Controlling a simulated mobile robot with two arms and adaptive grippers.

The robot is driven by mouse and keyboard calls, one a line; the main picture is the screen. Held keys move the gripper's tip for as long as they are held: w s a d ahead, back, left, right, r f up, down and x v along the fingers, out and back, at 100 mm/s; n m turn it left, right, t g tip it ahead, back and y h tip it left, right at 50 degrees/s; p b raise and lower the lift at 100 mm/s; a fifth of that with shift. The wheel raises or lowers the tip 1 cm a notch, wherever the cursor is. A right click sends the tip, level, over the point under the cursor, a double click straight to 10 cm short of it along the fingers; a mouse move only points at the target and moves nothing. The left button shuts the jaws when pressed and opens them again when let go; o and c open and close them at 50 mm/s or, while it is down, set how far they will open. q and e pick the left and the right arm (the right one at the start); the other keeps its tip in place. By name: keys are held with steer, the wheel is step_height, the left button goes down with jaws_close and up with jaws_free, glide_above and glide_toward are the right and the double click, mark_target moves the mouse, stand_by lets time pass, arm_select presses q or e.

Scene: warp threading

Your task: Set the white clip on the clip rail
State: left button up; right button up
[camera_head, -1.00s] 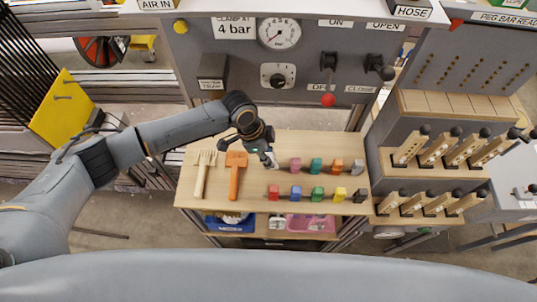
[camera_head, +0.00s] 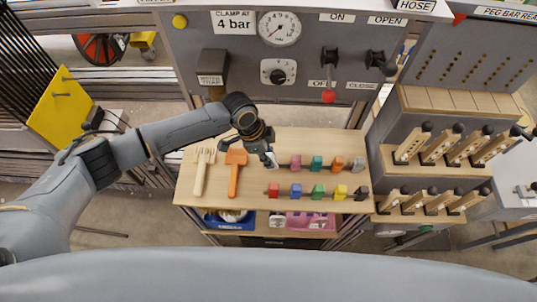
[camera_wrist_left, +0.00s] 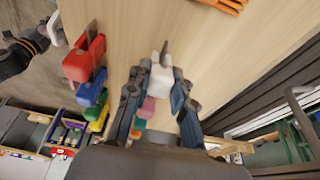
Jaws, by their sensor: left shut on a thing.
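My left gripper (camera_head: 270,160) is at the left end of the back clip rail (camera_head: 286,165). It is shut on the white clip (camera_wrist_left: 161,79), which shows between the fingers in the left wrist view. A thin dark tip, apparently the rail's end, shows just past the clip; I cannot tell whether the clip is seated. In the head view the gripper mostly hides it. The back rail holds pink (camera_head: 296,162), teal (camera_head: 317,163), orange (camera_head: 338,163) and grey (camera_head: 358,163) clips to the right. My right gripper is not in view.
The front row has red (camera_head: 273,190), blue (camera_head: 295,191), green (camera_head: 318,192), yellow (camera_head: 340,192) and black (camera_head: 361,193) clips. A pale fork (camera_head: 202,172) and an orange tool (camera_head: 236,172) lie left on the wooden table (camera_head: 290,143). A gauge panel (camera_head: 230,40) stands behind.

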arm_select(q)
steer(key=shift+f, duration=0.2)
steer(key=o, duration=1)
steer(key=shift+r, duration=0.1)
steer(key=v, duration=1.2)
